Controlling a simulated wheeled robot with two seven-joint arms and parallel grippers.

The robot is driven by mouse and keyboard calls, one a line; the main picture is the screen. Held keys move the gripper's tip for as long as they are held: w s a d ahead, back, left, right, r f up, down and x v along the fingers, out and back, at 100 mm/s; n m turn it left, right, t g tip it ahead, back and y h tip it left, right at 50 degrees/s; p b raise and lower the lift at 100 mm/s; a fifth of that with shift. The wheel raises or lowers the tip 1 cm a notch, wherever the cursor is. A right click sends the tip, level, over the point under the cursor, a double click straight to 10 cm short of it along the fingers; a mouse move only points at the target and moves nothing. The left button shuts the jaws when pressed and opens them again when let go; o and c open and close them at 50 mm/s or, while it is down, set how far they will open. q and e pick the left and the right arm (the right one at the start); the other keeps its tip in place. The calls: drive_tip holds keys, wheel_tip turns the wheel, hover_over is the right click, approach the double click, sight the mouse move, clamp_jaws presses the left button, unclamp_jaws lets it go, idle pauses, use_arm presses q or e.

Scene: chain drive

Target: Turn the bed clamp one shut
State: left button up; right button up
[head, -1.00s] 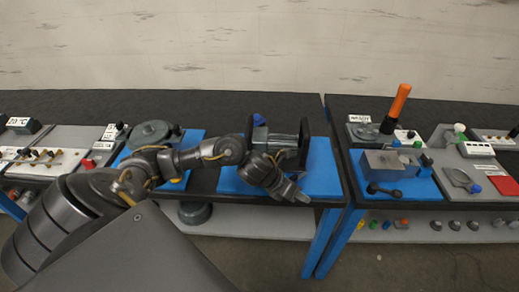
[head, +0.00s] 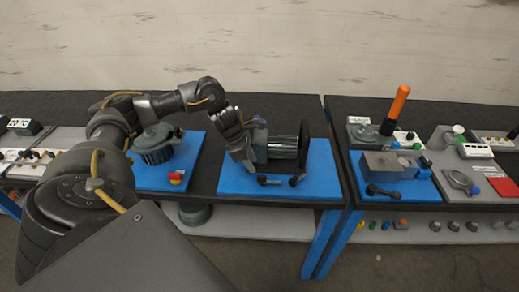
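A dark motor-like unit (head: 283,146) with an upright black plate (head: 304,142) sits on a blue base (head: 320,170). Two small dark clamp levers lie at its front edge, a left lever (head: 269,180) and a right lever (head: 297,180). I cannot tell which one is clamp one. My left gripper (head: 248,163) points down at the left end of the unit, above and left of the left lever and apart from it. Its fingers are too small and dark to tell open from shut. My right gripper is not in view.
On the left, a blue board (head: 148,177) holds a round grey machine (head: 156,146) and a red button (head: 176,177). On the right table stand a grey vise-like block (head: 388,164) and an orange handle (head: 398,104). The floor gap between the tables is narrow.

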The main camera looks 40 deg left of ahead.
sight(260, 176)
use_arm(q)
drive_tip(key=p+x, duration=0.1)
drive_tip(key=x, duration=0.5)
drive_tip(key=shift+p, duration=0.35)
drive_tip(key=shift+x, duration=0.85)
drive_tip(key=shift+c, duration=0.2)
clamp_jaws()
